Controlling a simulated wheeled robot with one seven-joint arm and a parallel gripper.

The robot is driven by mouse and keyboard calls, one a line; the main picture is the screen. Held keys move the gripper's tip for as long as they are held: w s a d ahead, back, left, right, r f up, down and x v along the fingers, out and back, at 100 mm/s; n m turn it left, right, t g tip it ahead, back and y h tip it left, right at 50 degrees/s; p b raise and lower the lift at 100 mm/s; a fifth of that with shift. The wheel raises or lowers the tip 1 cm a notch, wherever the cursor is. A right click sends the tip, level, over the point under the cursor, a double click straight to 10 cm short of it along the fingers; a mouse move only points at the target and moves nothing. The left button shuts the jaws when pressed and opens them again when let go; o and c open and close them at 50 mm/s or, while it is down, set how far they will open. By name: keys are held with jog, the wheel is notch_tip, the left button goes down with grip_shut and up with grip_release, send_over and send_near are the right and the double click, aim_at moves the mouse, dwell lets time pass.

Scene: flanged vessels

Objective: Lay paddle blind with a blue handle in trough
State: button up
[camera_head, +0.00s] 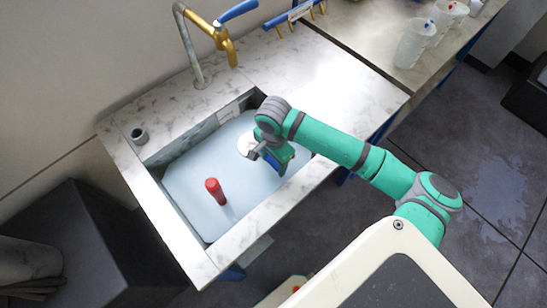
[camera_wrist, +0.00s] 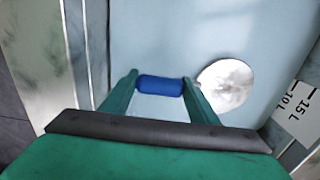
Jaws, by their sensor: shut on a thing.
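The trough (camera_head: 161,203) is a sink set in a pale marble counter, with light-blue liquid or floor inside. My gripper (camera_head: 277,160) is inside the trough's right part, pointing down. In the wrist view its two green fingers (camera_wrist: 160,84) are shut on a blue handle (camera_wrist: 160,87), a short cylinder lying across between them. A round silvery-white disc (camera_wrist: 226,84) lies just right of the right finger. The disc also shows in the head view (camera_head: 246,145), left of my gripper. The finger hides any join between the disc and the handle.
A red cylinder (camera_head: 215,191) stands in the trough's front left. A brass tap with a blue lever (camera_head: 225,42) rises behind. A 10 L and 15 L scale (camera_wrist: 294,112) is on the trough wall. Clear cups (camera_head: 416,42) stand on the far-right counter.

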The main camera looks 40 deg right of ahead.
jog(key=shift+f, duration=2.2)
jog(key=shift+f, duration=0.55)
dwell(0.3)
jog(key=shift+w, duration=0.1)
jog(key=o, duration=1.7)
jog(key=shift+c, duration=0.2)
jog(key=shift+s, duration=0.2)
notch_tip(320, 180, up, 11)
jog(key=shift+f, duration=0.1)
